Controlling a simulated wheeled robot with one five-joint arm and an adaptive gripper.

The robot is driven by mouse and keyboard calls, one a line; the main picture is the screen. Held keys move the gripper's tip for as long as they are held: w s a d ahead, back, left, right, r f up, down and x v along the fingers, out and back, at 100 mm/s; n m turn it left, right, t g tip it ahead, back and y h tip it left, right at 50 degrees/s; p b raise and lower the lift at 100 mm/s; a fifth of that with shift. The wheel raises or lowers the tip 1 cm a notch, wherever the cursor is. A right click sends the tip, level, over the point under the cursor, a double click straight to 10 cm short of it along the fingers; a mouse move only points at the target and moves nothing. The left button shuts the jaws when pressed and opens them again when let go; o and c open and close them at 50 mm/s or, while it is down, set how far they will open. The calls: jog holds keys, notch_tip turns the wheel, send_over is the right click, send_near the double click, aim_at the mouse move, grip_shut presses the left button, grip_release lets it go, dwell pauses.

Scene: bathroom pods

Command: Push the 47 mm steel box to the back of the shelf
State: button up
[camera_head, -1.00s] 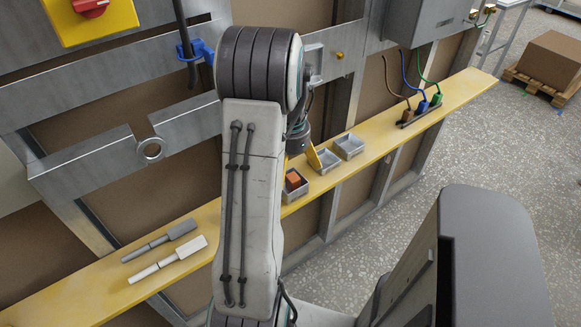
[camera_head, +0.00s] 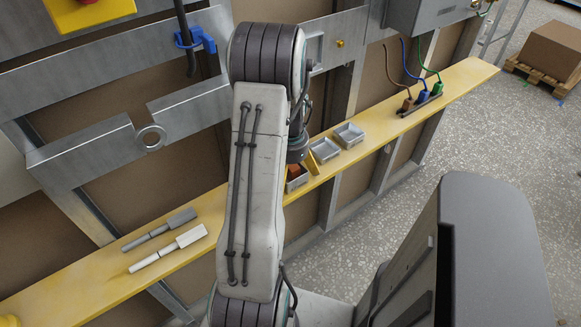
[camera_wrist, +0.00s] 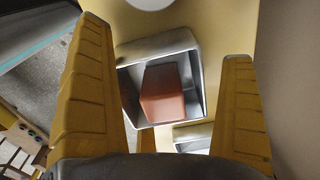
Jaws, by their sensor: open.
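Three small open steel boxes stand in a row on the yellow shelf (camera_head: 240,209). The near box (camera_head: 298,183) holds an orange block (camera_head: 293,171). The middle box (camera_head: 324,151) and the far box (camera_head: 349,135) look empty. I cannot tell by sight which is 47 mm. In the wrist view the box with the block (camera_wrist: 160,47) lies between the two spread yellow fingers of my gripper (camera_wrist: 164,38). The block (camera_wrist: 164,94) sits inside it. My gripper is open over this box; contact cannot be told. In the head view my arm hides part of my gripper (camera_head: 307,168).
A grey tool (camera_head: 165,228) and a white tool (camera_head: 170,248) lie on the shelf at left. A black holder with brown, blue and green plugs (camera_head: 420,103) stands farther right. Metal rails and brown panels back the shelf. Bare shelf lies between tools and boxes.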

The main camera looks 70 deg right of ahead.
jog(key=shift+f, duration=0.3)
jog(key=c, duration=1.1)
jog(key=shift+w, duration=0.1)
